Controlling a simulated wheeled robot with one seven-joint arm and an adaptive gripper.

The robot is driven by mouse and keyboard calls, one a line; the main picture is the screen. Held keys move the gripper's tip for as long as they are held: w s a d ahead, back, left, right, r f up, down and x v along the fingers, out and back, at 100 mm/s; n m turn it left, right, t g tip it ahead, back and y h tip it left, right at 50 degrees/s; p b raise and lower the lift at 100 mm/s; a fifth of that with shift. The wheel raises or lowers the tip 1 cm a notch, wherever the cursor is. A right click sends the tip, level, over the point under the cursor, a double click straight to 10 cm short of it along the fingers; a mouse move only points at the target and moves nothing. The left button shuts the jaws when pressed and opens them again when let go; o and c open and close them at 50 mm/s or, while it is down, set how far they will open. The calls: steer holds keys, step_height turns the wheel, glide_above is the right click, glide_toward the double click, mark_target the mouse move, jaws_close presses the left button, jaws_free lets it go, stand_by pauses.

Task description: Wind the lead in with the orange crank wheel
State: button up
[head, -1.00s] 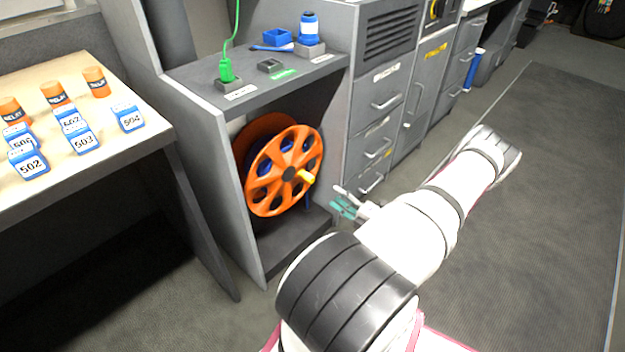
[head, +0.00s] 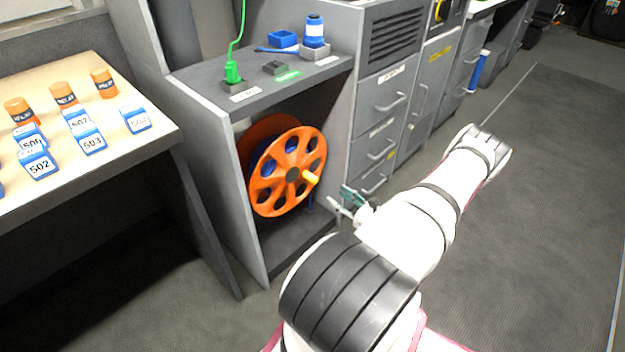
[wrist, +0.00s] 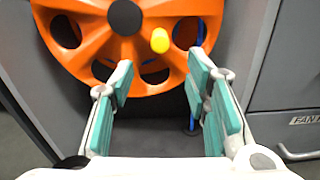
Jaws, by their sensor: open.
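The orange crank wheel (head: 270,192) stands upright in the open bay of the grey cabinet, and its lower part fills the top of the wrist view (wrist: 100,60). Its yellow handle (head: 310,178) sticks out at the right side of the wheel; the handle also shows in the wrist view (wrist: 160,40). Blue lead wound behind the wheel shows through its openings. A blue length of lead (wrist: 193,112) hangs below the wheel. My gripper (head: 346,203) is open and empty, in front of the bay and to the right of the handle, apart from it. In the wrist view its teal-padded fingers (wrist: 164,82) point toward the wheel, below the handle.
The grey cabinet (head: 205,178) walls stand on both sides of the wheel. Drawers (head: 380,145) are at the right. A green plug (head: 233,73) with its cable stands on the shelf above. A table (head: 90,175) with numbered blue blocks is left. The floor (head: 550,180) at right is clear.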

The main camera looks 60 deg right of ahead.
mark_target(316, 181)
steer(key=b+x, duration=0.3)
steer(key=x, duration=0.9)
steer(key=shift+w, duration=0.25)
jaws_close()
